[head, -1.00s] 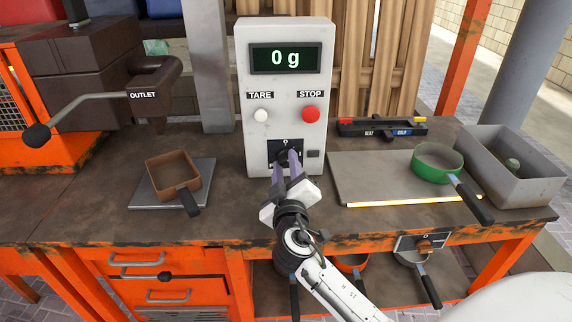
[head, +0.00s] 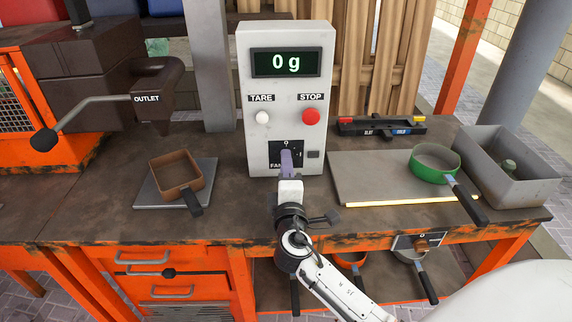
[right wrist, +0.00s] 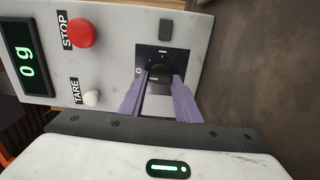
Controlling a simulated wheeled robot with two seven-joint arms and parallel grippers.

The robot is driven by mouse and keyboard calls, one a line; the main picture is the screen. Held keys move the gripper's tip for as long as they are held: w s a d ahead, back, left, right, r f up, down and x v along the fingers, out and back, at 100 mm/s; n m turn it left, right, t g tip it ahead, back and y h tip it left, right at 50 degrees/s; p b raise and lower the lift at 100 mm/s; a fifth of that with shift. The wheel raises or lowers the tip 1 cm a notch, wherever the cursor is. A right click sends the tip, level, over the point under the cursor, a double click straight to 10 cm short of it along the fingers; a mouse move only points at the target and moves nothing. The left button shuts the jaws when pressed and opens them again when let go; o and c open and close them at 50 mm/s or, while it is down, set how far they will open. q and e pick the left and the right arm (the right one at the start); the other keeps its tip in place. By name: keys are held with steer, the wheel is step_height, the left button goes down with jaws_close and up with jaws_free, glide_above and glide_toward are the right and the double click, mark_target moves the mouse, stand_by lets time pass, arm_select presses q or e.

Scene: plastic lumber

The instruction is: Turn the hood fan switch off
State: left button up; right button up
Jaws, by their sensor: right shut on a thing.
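The fan switch is a dark knob (right wrist: 160,71) on a black plate (head: 275,148) low on the front of the white control box (head: 262,188). The plate has an "O" mark at its top and a partly covered "FAN" label. My right gripper (head: 286,154) points at the plate. In the right wrist view its purple fingers (right wrist: 161,76) are shut on the knob, one on each side. In the head view the fingers overlap and hide most of the knob, so its pointer direction is unclear. My left gripper is not in view.
The box also has a white TARE button (head: 262,117), a red STOP button (head: 310,117) and a display reading 0 g. A brown square pan (head: 175,173) stands left on a plate (head: 146,192). A green pan (head: 434,163) and a grey bin (head: 513,180) are at right.

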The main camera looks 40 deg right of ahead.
steer(key=shift+n, duration=0.4)
steer(key=o, duration=1)
steer(key=shift+o, duration=0.2)
steer(key=b+v, duration=0.1)
steer(key=v, duration=0.8)
steer(key=shift+s+f, duration=0.15)
steer(key=shift+s+a+b, duration=0.3)
steer(key=shift+s+b, duration=0.05)
steer(key=shift+s, duration=0.15)
